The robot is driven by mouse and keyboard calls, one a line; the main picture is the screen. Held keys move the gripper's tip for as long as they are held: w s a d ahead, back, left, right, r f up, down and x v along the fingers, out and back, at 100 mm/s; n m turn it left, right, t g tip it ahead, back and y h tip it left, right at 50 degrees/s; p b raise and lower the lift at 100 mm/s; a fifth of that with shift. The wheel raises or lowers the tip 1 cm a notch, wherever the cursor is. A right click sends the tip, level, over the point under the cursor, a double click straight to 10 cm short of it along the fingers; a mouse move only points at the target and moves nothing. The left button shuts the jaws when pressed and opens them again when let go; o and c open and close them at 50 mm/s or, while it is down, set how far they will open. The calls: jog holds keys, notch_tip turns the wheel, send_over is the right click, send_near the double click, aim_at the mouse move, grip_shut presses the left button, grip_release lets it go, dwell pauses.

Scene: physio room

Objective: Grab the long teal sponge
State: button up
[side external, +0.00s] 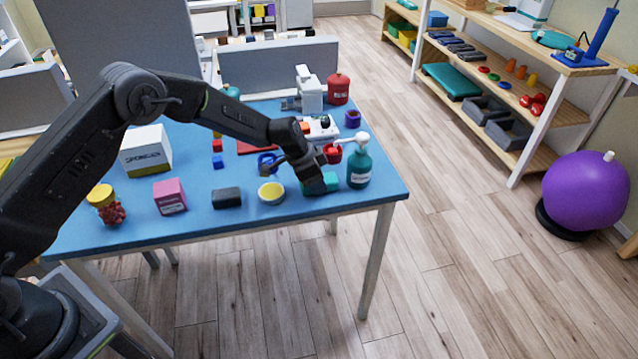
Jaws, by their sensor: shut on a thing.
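The teal sponge (324,187) lies near the right front part of the blue table, partly hidden by my gripper. My gripper (318,186) is down at the sponge and shut on it, with the fingers mostly hiding the contact. The sponge appears to be at the table top; I cannot tell whether it is lifted clear.
A teal pump bottle (359,168) stands close to the right of my gripper. A yellow-topped round tub (271,193), a dark block (226,198) and a pink box (170,196) stand to the left. The blue table's (377,194) right front corner is clear.

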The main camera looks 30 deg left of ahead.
jog(key=shift+c, duration=0.5)
jog(key=shift+r, duration=0.1)
